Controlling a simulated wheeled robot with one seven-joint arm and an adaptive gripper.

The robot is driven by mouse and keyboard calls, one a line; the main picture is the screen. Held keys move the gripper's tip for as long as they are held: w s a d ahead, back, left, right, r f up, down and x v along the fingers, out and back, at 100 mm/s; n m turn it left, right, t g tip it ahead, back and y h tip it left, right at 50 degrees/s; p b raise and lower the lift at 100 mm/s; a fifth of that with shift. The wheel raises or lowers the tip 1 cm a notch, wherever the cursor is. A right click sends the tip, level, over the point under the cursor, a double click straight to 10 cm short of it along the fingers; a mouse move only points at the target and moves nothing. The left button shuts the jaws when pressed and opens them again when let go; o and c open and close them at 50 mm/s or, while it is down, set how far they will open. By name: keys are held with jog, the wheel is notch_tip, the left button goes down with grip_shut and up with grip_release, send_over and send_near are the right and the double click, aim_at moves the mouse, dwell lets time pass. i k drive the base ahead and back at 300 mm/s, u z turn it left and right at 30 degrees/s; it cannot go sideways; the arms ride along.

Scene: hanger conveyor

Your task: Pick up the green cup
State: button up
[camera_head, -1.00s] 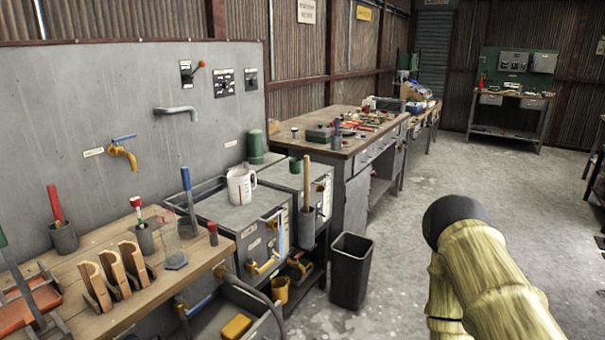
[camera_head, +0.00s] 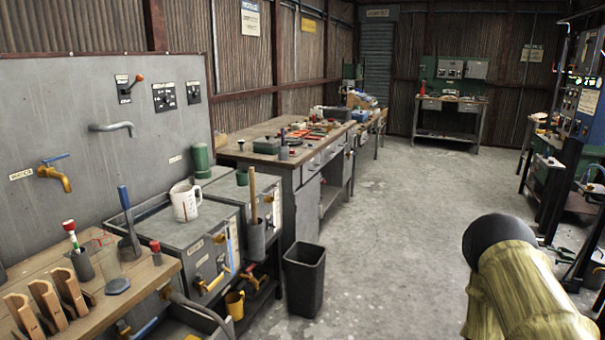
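A green cylinder (camera_head: 201,160) stands upright at the back of the grey metal unit, close to the wall panel. A yellow cup-like vessel (camera_head: 235,304) sits low beside the unit. My gripper is not in view; only a yellowish arm link of mine with a dark rounded end shows at the lower right.
A wooden bench (camera_head: 148,277) with tools and wooden holders is at the lower left. A black bin (camera_head: 304,279) stands on the floor by the grey unit (camera_head: 180,237). A cluttered workbench (camera_head: 262,160) lies behind. The concrete floor (camera_head: 400,240) in the middle is clear.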

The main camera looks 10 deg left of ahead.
aim_at(242, 176)
jog(key=z, duration=0.45)
jog(key=i, duration=1.6)
jog(key=u, duration=0.4)
jog(key=i, duration=1)
jog(key=u, duration=0.95)
